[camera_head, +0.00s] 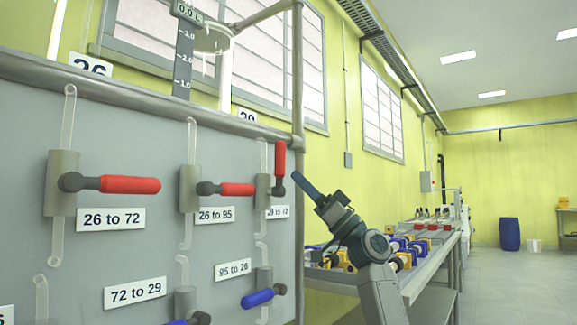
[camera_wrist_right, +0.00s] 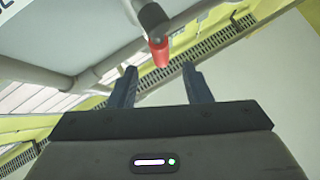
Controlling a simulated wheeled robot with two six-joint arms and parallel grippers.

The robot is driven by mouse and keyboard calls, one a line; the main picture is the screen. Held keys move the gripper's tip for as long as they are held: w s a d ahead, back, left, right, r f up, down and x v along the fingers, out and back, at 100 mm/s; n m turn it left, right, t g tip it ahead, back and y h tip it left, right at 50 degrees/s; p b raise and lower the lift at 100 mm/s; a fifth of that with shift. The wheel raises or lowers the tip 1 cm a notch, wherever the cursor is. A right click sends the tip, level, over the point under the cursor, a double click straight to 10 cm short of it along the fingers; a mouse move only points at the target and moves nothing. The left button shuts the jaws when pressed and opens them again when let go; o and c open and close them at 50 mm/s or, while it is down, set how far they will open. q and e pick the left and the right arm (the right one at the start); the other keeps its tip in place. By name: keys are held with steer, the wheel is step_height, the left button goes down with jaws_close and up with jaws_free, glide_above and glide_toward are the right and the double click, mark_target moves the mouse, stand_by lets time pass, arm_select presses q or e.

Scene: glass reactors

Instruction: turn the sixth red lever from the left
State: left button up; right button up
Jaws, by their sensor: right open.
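Three red levers show on the grey panel in the head view. The left one (camera_head: 130,184), above the label "26 to 72", and the middle one (camera_head: 237,189), above "26 to 95", lie level. The rightmost red lever (camera_head: 280,158) points straight up. The panel's left part is cut off, so I cannot count which is sixth. My right gripper (camera_head: 297,177) is just right of the upright lever. In the right wrist view, my open gripper (camera_wrist_right: 160,70) has a red lever end (camera_wrist_right: 159,52) ahead of its fingertips, apparently not touching. My left gripper is out of view.
Blue levers (camera_head: 258,298) sit lower on the panel. A metal frame post (camera_head: 298,90) stands at the panel's right edge, close to my right gripper. A bench (camera_head: 420,285) with coloured parts is behind my right arm. Open floor (camera_head: 515,285) lies at far right.

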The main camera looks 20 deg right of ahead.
steer(key=shift+v, duration=1.5)
steer(key=shift+c, duration=0.2)
